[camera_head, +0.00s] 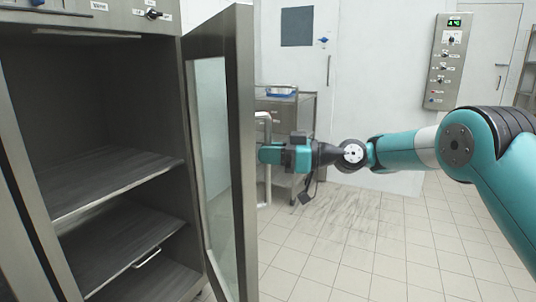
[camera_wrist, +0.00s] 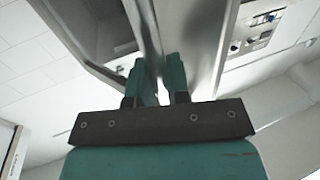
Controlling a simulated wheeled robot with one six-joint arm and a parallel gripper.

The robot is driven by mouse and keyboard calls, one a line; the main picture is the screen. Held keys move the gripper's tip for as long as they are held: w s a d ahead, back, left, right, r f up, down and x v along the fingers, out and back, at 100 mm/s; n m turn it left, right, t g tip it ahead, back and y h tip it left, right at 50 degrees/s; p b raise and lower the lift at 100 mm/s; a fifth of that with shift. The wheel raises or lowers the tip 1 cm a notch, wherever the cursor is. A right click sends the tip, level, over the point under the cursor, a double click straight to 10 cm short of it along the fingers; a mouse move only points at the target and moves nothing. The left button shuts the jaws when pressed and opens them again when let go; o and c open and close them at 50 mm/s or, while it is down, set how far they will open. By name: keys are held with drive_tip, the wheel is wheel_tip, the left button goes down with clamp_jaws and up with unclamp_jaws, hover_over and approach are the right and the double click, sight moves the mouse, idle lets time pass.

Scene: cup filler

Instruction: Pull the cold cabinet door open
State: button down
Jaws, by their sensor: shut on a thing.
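The cold cabinet (camera_head: 100,120) stands at the left in the head view, with its steel-framed glass door (camera_head: 242,130) swung well open toward me. The inside shows bare shelves. The door's vertical bar handle (camera_head: 265,190) is on the outer face, to the right of the door edge. My gripper (camera_head: 268,154) reaches in from the right and is shut on the handle. In the wrist view, the fingers (camera_wrist: 158,85) close around the handle bar in front of the door. The exact contact is partly hidden by the fingers.
A steel trolley (camera_head: 305,120) with a blue tray (camera_head: 281,92) stands behind the door. A control panel (camera_head: 445,62) hangs on the back wall near a white door (camera_head: 485,50). The tiled floor (camera_head: 350,240) to the right of the cabinet door is clear.

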drive_tip(key=shift+w+d+r, duration=0.15)
drive_tip(key=shift+w+d, duration=0.45)
drive_tip(key=c, duration=1.1)
unclamp_jaws()
drive_tip(key=shift+a+g, duration=0.15)
drive_tip(key=shift+g, duration=0.15)
drive_tip(key=shift+d, duration=0.2)
